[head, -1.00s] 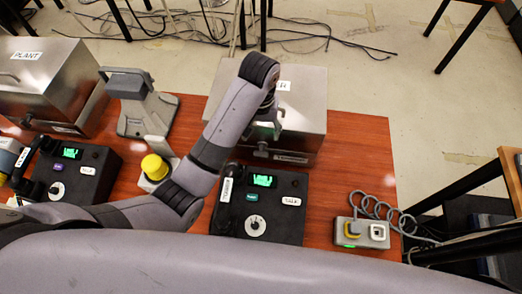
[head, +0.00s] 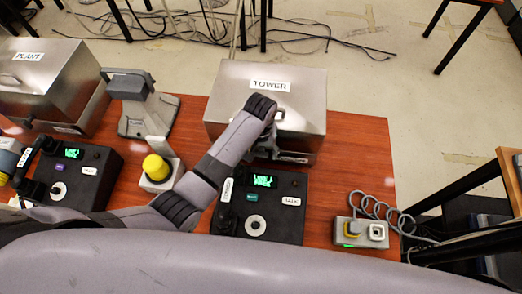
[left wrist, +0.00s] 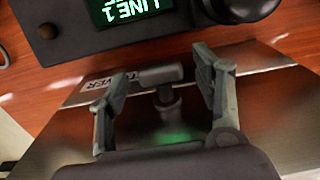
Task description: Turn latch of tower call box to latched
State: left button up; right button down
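The tower call box (head: 228,92) is a metal box with a TOWER label, at the back middle of the table. In the left wrist view its front (left wrist: 270,95) shows a small T-shaped latch (left wrist: 160,76) with its bar lying roughly crosswise on a short stem. My left gripper (head: 282,158) is at the box's front in the head view. In the left wrist view its two fingers (left wrist: 160,92) are spread on either side of the latch, with visible gaps. In the head view the arm and gripper hide the latch. My right gripper is not in view.
A black phone console (head: 282,218) with a lit display sits in front of the tower box. A PLANT box (head: 45,70), a grey stand (head: 130,85) and a yellow button (head: 156,167) are to the left. A grey unit with a coiled cord (head: 360,232) is at right.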

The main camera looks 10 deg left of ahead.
pick_arm(q)
jog(key=c, duration=1.1)
jog(key=shift+a+h, duration=0.15)
jog(key=shift+h, duration=0.6)
jog(key=shift+a+h, duration=0.15)
jog(key=shift+h, duration=0.6)
jog(key=shift+c, duration=0.2)
jog(key=o, duration=1.2)
jog(key=shift+c, duration=0.2)
jog(key=v, duration=1.2)
